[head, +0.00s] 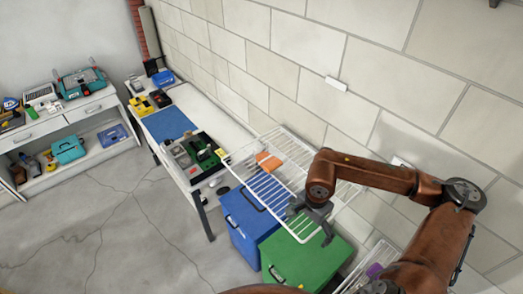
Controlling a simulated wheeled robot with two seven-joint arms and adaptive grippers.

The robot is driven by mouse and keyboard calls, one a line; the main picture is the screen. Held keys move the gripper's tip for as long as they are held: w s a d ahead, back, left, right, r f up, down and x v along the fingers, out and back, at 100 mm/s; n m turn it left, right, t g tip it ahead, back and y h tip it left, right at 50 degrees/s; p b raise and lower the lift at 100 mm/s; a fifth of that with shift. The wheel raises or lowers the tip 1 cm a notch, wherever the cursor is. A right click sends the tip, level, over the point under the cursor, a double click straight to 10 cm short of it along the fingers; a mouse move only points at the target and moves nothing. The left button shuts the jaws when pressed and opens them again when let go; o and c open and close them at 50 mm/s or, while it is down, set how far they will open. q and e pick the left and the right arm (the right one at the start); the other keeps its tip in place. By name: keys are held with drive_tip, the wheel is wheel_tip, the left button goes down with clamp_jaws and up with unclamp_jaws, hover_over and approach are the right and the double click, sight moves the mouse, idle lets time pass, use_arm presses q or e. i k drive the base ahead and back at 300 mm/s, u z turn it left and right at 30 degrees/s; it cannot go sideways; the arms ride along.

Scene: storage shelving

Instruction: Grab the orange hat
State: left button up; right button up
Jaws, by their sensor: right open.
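A small orange item (268,161), which looks like the orange hat, lies on the white wire shelf (240,172) toward its far end, near the block wall. Its exact shape is too small to tell. My right arm comes in from the right. My right gripper (309,222) points down at the near end of the wire shelf, with its fingers apart and nothing visible between them. It is to the right of and nearer than the orange item, clearly apart from it. My left gripper is not in view.
A blue box (243,208) and a green box (307,262) stand below the wire shelf. Behind it a white table (207,105) carries trays and tools. A white bench (80,115) with tool cases stands far left. The concrete floor (125,235) at left is clear.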

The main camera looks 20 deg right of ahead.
sight(267, 161)
drive_tip(key=i, duration=1.25)
